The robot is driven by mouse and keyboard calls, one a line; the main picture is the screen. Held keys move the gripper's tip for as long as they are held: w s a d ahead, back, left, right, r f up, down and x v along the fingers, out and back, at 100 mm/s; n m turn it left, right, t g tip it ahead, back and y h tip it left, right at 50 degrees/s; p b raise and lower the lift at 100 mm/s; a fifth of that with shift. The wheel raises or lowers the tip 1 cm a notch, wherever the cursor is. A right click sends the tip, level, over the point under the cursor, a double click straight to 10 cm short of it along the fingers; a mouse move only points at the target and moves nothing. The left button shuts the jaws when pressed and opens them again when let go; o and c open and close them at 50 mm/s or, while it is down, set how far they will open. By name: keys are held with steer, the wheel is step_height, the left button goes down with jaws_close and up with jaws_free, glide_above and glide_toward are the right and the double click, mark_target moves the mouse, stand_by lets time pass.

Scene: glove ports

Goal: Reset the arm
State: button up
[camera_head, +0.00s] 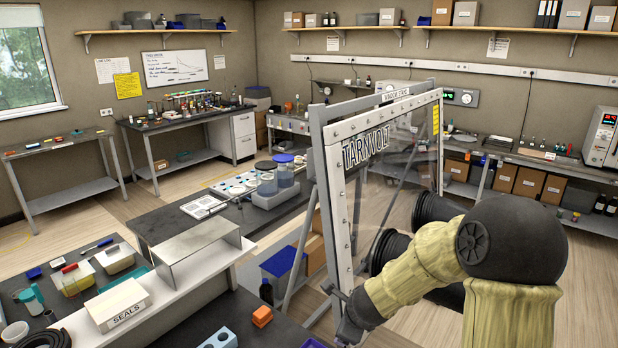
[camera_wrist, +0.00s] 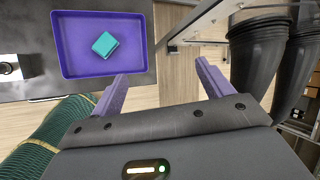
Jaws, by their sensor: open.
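My arm in its yellow-olive sleeve reaches in from the right of the head view and bends down to the bottom edge. My gripper (camera_wrist: 161,68) shows in the wrist view with two purple fingers spread apart and nothing between them. In the head view its fingers cannot be made out. Beyond the left finger, a purple tray (camera_wrist: 68,70) lies on a dark bench top with a teal block (camera_wrist: 104,44) in it. The fingers look apart from the block.
The framed TARNVOLT window panel (camera_head: 334,215) stands close beside my arm. Its black glove ports (camera_head: 391,252) also hang close at the right in the wrist view (camera_wrist: 258,60). An orange block (camera_head: 262,316) and a blue holed block (camera_head: 219,339) sit on the near bench.

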steer(key=s+d+r+n+g, duration=0.1)
steer(key=s+d+n, duration=0.2)
steer(key=s+n, duration=0.6)
steer(key=s+d+r+n+g+h+b, duration=0.1)
steer(key=s+d+n+g, duration=0.1)
steer(key=s+n, duration=0.8)
steer(key=d+n, duration=0.1)
steer(key=n, duration=0.2)
steer(key=shift+r+n+g, duration=0.25)
steer(key=shift+n+g, duration=0.05)
steer(key=shift+s, duration=0.1)
